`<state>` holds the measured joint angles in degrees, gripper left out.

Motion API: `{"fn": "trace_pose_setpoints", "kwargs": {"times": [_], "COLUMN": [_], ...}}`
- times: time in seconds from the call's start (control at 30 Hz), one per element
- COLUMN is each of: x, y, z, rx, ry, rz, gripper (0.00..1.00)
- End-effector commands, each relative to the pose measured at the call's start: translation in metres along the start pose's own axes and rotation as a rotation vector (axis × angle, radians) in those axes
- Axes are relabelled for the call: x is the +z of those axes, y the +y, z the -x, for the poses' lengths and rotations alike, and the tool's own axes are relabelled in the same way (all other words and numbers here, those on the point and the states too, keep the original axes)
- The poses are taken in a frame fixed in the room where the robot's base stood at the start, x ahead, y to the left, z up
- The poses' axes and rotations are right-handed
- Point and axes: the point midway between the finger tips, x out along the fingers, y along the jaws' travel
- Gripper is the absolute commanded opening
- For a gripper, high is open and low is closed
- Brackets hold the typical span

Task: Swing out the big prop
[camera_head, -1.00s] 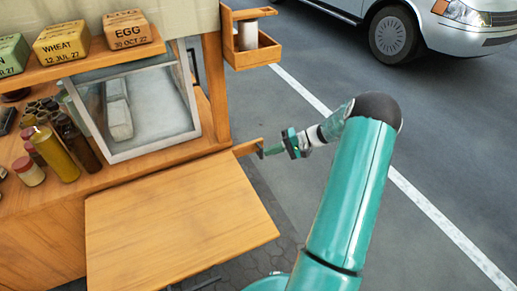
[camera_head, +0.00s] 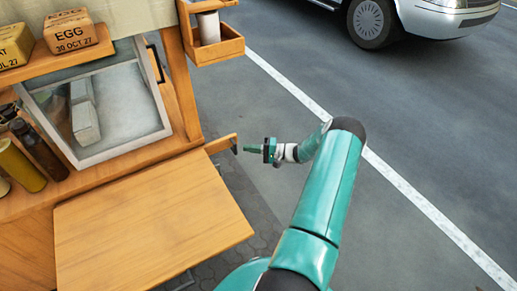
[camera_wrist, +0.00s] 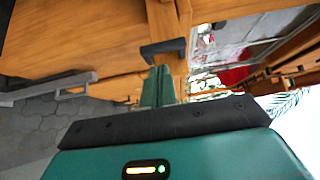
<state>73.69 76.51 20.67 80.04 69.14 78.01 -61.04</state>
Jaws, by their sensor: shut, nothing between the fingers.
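A short wooden bar (camera_head: 220,144), which seems to be the big prop, sticks out from the cart's right corner post, beside the fold-out wooden flap. A small black handle (camera_head: 234,150) is at its free end. It also shows in the wrist view as a black angled handle (camera_wrist: 163,48) on wood. My gripper (camera_head: 246,149) is just right of the handle, with a narrow gap in the head view. In the wrist view my green fingers (camera_wrist: 158,88) are together, pointing toward the handle with nothing between them. I cannot tell the exact depth between them.
The wooden flap (camera_head: 145,225) lies level left of my arm. A small wooden caddy (camera_head: 213,46) holding a canister hangs above. Bottles (camera_head: 36,150) and a glass case (camera_head: 105,105) stand on the cart. A grey metal bar (camera_wrist: 50,90) shows in the wrist view. Open pavement is to the right.

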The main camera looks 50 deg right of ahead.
Motion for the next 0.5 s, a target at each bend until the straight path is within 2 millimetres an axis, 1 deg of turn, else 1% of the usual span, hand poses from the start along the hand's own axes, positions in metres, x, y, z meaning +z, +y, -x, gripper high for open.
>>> {"fn": "trace_pose_setpoints", "kwargs": {"times": [0.03,0.2,0.33,0.5], "x": [0.000,-0.001,-0.003,-0.004], "y": [0.000,0.000,0.000,0.000], "z": [-0.011,-0.033,-0.040,-0.041], "rx": [0.000,0.000,0.001,0.001], "ry": [-0.003,-0.004,-0.003,-0.003], "rz": [0.000,0.001,0.001,0.000], "gripper": [0.00,0.00,0.00,0.00]}}
